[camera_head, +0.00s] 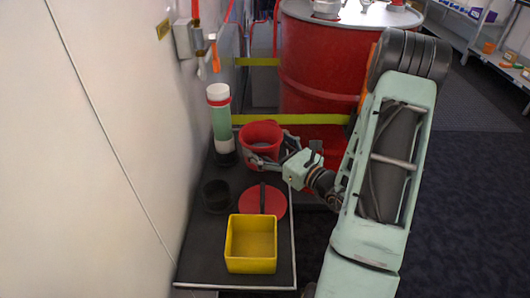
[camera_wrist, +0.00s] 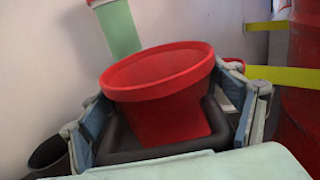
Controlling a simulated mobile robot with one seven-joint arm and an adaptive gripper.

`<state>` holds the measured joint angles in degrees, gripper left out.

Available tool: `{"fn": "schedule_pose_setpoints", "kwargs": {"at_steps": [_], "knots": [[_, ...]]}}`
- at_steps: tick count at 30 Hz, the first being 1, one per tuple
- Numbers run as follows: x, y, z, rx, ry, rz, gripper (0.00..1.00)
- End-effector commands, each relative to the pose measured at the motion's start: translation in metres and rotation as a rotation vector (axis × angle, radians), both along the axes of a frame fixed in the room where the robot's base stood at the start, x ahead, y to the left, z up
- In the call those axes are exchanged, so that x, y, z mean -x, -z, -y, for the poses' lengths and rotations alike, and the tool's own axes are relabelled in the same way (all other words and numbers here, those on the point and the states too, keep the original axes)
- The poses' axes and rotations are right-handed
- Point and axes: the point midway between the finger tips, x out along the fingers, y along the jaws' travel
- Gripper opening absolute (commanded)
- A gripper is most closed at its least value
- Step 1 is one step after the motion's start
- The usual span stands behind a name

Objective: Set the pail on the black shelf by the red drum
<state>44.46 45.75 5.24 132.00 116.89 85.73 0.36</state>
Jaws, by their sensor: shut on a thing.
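A red pail (camera_head: 259,133) with an open top is at the far part of the black shelf (camera_head: 194,262), in front of the red drum (camera_head: 325,65). My gripper (camera_head: 268,153) reaches in from the right and is shut on the pail. In the wrist view the pail (camera_wrist: 165,95) sits between my two fingers and looks slightly tilted, with its rim above them. My gripper hides its lower part, so I cannot tell whether its base touches the shelf.
A green and white cylinder (camera_head: 221,122) stands just left of the pail. A black cup (camera_head: 216,196), a red disc (camera_head: 275,202) with a black bar and a yellow box (camera_head: 251,244) occupy the nearer shelf. A white wall (camera_head: 100,120) borders the left side.

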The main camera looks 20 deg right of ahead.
Motion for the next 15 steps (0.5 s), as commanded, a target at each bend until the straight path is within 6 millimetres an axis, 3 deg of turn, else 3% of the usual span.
{"fn": "schedule_pose_setpoints", "kwargs": {"at_steps": [1,4,15], "knots": [[0.001,0.014,0.000,-0.003,0.000,-0.003,0.46],[0.001,0.026,0.000,-0.001,0.000,-0.002,0.46],[0.001,0.029,0.000,-0.001,0.001,0.000,0.46]]}}
